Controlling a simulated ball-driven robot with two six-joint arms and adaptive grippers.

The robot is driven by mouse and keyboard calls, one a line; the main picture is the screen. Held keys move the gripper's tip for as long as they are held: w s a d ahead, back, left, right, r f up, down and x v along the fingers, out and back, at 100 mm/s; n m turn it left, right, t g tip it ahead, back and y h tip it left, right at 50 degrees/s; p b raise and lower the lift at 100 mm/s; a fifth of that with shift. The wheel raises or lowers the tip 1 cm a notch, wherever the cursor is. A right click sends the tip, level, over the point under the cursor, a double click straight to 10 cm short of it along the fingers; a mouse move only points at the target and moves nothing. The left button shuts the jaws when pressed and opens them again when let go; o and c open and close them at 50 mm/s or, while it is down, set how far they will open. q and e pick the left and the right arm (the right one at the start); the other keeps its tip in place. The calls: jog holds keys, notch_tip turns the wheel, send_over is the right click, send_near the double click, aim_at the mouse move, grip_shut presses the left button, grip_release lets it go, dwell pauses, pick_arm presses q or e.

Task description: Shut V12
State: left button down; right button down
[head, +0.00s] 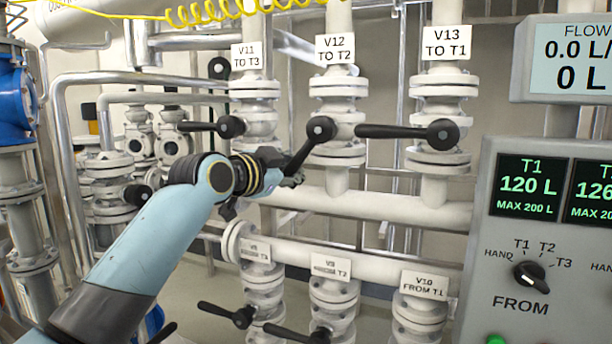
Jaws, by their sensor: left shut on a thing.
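The valve V12 (338,112) is a white flanged valve under the label "V12 TO T2" (335,49), in the middle of the head view. Its black lever (306,148) slants down and to the left from the round hub (321,129). My left gripper (290,176) is shut on the lower end of this lever. The fingers partly hide the lever's end. My right gripper is not in view.
V11 (256,113) stands left of V12 and V13 (439,110) right of it; both levers lie level, pointing left. Lower valves with black levers stand below. A control panel (550,230) is at the right.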

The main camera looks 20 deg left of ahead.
pick_arm(q)
jog(key=shift+a+r+m+y+p, duration=0.3)
jog(key=shift+a+r+m+p, duration=0.1)
jog(key=shift+a+m, duration=0.45)
notch_tip(320, 180, up, 6)
jog(key=a+m+y+p, duration=0.2)
jog(key=m+p, duration=0.3)
jog(key=m, duration=0.2)
jog(key=shift+w+r+g+p, duration=0.15)
jog(key=shift+r+g+p, duration=0.15)
jog(key=shift+p, duration=0.1)
jog(key=shift+a, duration=0.1)
